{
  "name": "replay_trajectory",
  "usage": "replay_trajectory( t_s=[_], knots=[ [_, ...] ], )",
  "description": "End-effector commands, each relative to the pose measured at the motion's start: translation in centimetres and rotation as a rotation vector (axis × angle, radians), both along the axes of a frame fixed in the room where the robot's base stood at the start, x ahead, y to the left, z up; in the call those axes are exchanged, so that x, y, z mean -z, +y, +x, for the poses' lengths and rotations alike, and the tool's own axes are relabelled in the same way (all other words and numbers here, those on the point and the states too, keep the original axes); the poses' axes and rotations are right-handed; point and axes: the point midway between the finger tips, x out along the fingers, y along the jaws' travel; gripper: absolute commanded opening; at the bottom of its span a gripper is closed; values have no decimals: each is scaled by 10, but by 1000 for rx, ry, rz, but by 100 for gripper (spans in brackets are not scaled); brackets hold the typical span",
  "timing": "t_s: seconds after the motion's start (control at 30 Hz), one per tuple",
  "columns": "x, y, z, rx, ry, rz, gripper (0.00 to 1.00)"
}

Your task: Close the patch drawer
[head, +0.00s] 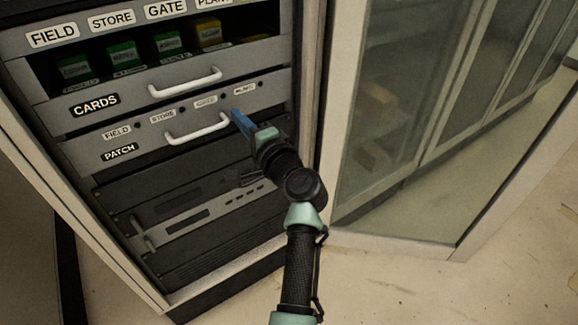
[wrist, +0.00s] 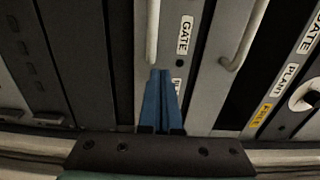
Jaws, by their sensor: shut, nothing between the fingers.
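The patch drawer (head: 85,157) is a grey front with a black PATCH label, small socket labels and a white bar handle (head: 197,128), low in the rack. Its front and handle (wrist: 152,35) also show in the wrist view, turned on their side, with the GATE label (wrist: 185,35). My gripper (head: 236,114) has blue fingers, shut and empty. The fingertips (wrist: 160,74) are at the right part of the patch front, just past the handle's right end, partly covering the last label. I cannot tell whether they touch the front, or how far the drawer stands out.
The CARDS drawer (head: 60,115), with its own white handle (head: 185,82), is directly above; green and yellow cards show behind it. Dark rack units (head: 190,190) lie below. A glass-fronted cabinet (head: 400,120) stands close on the right. Bare floor (head: 400,290) is in front.

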Motion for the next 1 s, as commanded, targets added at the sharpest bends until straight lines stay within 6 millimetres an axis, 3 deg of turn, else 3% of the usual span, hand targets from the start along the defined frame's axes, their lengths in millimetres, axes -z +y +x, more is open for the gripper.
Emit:
replay_trajectory(
  t_s=[0.4,0.77,0.87,0.97,1.0],
  knots=[
    [1,-44,-72,5,5,-2,0],
    [0,-53,-88,4,0,-7,0],
    [-20,-51,-86,21,-56,-89,0],
    [-69,-49,-84,78,-188,-283,0],
    [-96,-48,-85,116,-260,-384,0]
  ],
)
